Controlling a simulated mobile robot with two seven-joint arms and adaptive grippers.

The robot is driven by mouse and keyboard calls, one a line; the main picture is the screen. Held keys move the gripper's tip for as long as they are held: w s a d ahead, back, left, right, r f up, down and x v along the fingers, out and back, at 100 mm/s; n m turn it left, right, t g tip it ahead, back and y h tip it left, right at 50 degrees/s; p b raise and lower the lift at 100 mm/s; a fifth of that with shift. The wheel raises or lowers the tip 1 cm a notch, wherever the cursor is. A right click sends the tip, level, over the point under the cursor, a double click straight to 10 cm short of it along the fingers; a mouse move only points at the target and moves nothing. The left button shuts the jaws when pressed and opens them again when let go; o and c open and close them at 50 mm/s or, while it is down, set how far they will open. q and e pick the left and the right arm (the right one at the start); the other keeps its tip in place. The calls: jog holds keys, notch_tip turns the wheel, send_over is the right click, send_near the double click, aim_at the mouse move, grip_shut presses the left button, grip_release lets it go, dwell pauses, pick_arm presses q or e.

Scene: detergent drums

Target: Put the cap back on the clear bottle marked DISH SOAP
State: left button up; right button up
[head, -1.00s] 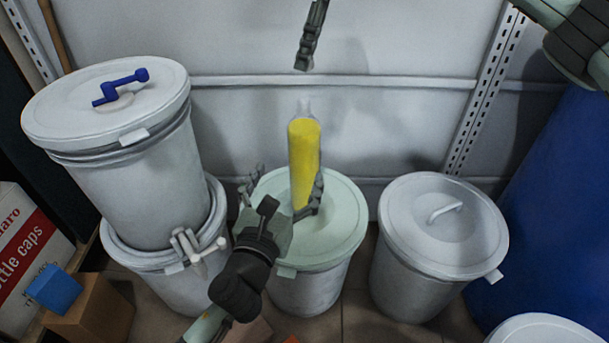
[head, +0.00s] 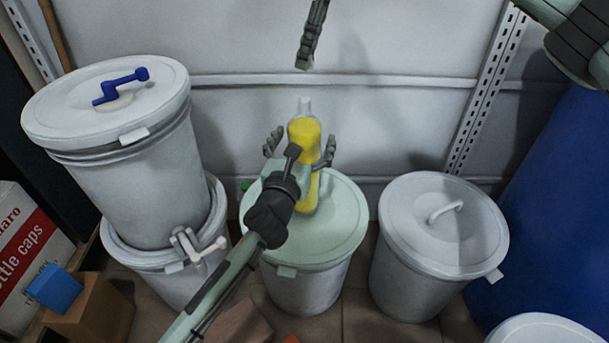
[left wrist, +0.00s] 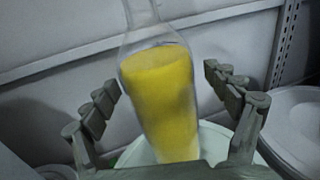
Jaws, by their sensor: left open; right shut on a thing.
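A clear bottle with yellow liquid (head: 304,133) stands upright on the pale green drum lid (head: 335,225). Its narrow clear neck shows no cap; no label is readable. It also shows in the left wrist view (left wrist: 160,95). My left gripper (head: 303,140) is open, with one finger on each side of the bottle at mid-height. In the left wrist view both fingers (left wrist: 168,85) stand apart from the bottle. My right gripper (head: 308,58) hangs above the bottle at the top edge. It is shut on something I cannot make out. I cannot identify the cap.
Stacked white drums with a blue crank (head: 122,86) and a tap (head: 200,250) stand left. A grey lidded drum (head: 440,245) and a blue drum (head: 550,200) stand right. A small green thing (head: 245,185) shows at the lid's left edge. A wall is close behind.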

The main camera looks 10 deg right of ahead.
pick_arm(q)
jog(key=c, duration=1.8)
pick_arm(e)
send_over(300, 113)
jog(key=d, duration=0.2)
jog(key=shift+d+x, duration=0.2)
jog(key=shift+x, duration=1)
jog(key=shift+d+x, duration=0.25)
jog(key=shift+x, duration=1)
jog(key=shift+f, duration=0.2)
jog(key=shift+f, duration=0.8)
jog(key=shift+f, duration=0.55)
